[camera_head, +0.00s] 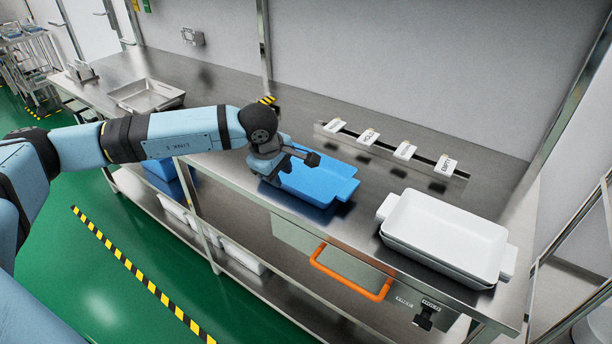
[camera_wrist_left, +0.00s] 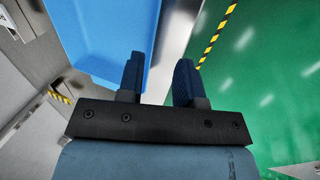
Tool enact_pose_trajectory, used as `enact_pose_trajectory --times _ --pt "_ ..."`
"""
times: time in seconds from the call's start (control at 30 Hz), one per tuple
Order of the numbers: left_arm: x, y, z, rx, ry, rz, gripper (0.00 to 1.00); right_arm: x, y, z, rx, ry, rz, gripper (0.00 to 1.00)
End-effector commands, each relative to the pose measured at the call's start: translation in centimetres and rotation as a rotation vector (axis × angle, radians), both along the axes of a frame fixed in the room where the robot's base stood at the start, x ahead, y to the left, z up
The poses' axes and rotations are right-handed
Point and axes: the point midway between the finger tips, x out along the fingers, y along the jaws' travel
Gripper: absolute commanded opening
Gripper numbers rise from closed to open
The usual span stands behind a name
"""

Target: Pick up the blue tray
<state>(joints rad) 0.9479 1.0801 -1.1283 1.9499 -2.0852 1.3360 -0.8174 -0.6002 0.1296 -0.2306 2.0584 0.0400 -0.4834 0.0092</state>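The blue tray (camera_head: 318,182) rests on the steel counter, near its front edge, in the head view. My left gripper (camera_head: 290,168) is over the tray's left end and hides part of it. In the left wrist view, the blue tray (camera_wrist_left: 100,35) fills the upper left. My left gripper's fingers (camera_wrist_left: 158,72) are apart, with a gap between them. One finger overlaps the tray's inside and the other lies past its rim, over the counter edge and floor. Whether either finger touches the rim cannot be told. My right gripper is in neither view.
White trays (camera_head: 445,235) sit stacked on the counter to the right. A metal basin (camera_head: 146,95) is at the back left. Small labelled blocks stand on a rail (camera_head: 390,150) behind the tray. An orange handle (camera_head: 350,285) juts from the counter's front.

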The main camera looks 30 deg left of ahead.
Motion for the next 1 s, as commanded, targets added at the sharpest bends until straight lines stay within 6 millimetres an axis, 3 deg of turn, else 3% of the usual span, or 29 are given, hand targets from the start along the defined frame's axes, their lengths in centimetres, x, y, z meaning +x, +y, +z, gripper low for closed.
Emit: enact_pose_trajectory --times 0.6,0.9,1.0 --pt "2.9 -0.2 -6.4 -0.002 0.0 0.002 0.33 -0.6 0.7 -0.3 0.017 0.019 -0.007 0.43" --pt "3.0 -0.3 -6.9 -0.001 -0.001 0.001 0.33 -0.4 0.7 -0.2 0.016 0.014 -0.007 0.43" --pt "3.0 -0.2 -6.9 -0.001 -0.001 0.001 0.1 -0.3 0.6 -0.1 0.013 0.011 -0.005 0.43"
